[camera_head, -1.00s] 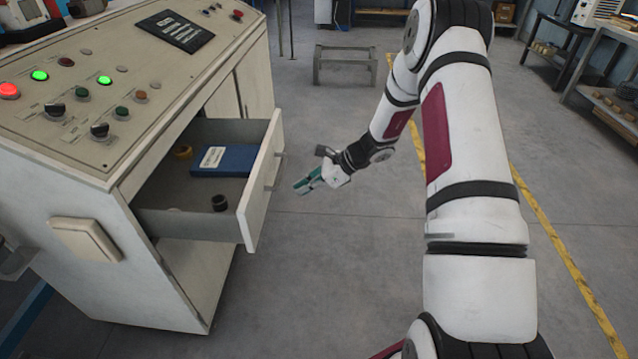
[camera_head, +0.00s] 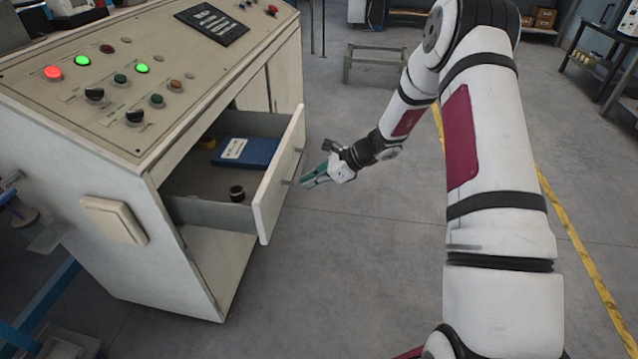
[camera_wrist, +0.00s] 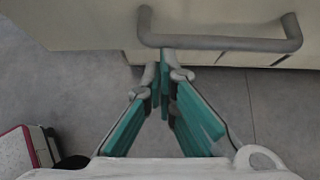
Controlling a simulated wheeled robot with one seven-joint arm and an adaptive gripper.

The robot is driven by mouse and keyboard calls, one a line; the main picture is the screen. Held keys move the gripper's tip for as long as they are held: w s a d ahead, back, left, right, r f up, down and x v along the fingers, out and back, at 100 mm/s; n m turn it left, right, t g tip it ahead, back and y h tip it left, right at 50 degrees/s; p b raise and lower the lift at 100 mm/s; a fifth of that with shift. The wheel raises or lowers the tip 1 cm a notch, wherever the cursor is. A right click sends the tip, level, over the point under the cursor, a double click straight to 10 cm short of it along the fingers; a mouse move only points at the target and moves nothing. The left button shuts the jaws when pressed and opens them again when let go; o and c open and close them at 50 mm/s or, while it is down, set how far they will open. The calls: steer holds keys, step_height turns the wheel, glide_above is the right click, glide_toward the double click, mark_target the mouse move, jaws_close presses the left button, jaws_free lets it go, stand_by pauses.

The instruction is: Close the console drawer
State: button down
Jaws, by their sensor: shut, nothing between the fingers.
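The console (camera_head: 150,240) stands at the left in the head view, with its drawer (camera_head: 275,190) pulled out toward the right. In the drawer lie a blue booklet (camera_head: 257,153), a small dark ring (camera_head: 237,194) and a yellow roll (camera_head: 207,142). My gripper (camera_head: 308,183) is shut and empty, just right of the drawer front, near its handle (camera_head: 291,180). In the wrist view the drawer handle (camera_wrist: 220,43) runs across the top, and the teal fingertips (camera_wrist: 165,75) meet just below it. I cannot tell whether they touch the handle.
The console top carries lit buttons (camera_head: 142,68) and several knobs. A grey metal stand (camera_head: 372,62) is on the floor behind. Workbenches (camera_head: 590,60) stand at the far right. The floor around the drawer front is clear.

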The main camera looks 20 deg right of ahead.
steer(key=w+a+b, duration=0.1)
steer(key=w+a, duration=0.3)
steer(key=a, duration=0.3)
steer(key=w+a+b, duration=0.2)
steer(key=w+a, duration=0.2)
steer(key=a, duration=0.3)
steer(key=w+a+b, duration=0.1)
steer(key=w+a, duration=0.3)
steer(key=a, duration=0.4)
steer(key=shift+w+a, duration=0.1)
steer(key=shift+w, duration=0.3)
steer(key=shift+a+r, duration=0.1)
steer(key=shift+a, duration=0.1)
steer(key=shift+r, duration=0.1)
